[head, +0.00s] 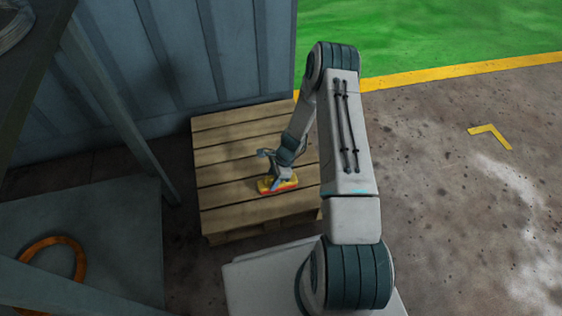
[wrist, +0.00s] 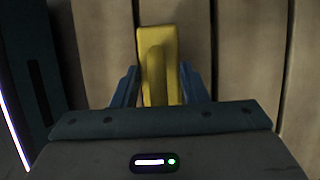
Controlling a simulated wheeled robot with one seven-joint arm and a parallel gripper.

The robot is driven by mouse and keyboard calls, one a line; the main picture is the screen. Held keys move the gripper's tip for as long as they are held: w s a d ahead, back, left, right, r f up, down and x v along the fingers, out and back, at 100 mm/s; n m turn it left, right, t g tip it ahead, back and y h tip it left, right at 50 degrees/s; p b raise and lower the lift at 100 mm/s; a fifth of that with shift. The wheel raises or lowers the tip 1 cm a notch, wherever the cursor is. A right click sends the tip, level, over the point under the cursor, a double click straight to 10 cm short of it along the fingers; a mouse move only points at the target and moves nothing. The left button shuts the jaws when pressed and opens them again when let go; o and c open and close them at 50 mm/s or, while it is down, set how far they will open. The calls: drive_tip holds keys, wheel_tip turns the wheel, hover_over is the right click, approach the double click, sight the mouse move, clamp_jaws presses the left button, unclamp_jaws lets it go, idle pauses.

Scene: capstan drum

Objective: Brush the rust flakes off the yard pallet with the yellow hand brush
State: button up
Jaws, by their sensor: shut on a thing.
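The yard pallet (head: 235,150) is a wooden slatted pallet on the floor in the middle of the head view; its slats (wrist: 235,60) also fill the background of the wrist view. The yellow hand brush (head: 265,185) is at the pallet's near part, low over or on the slats. In the wrist view the brush (wrist: 157,50) sticks out ahead between my fingers. My gripper (head: 280,178) is shut on the brush; its blue fingers show on both sides in the wrist view (wrist: 158,92). I can make out no rust flakes in either view. My arm hides the pallet's right part.
A blue-grey corrugated wall (head: 180,60) stands close behind and left of the pallet. A grey surface with an orange ring (head: 78,262) on it lies at the lower left, beside a dark metal frame. The concrete floor on the right (head: 450,200) is open.

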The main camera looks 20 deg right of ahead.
drive_tip(key=shift+d, duration=1.6)
drive_tip(key=shift+a+r+p, duration=0.1)
drive_tip(key=shift+r+p, duration=2.5)
drive_tip(key=shift+r, duration=1.4)
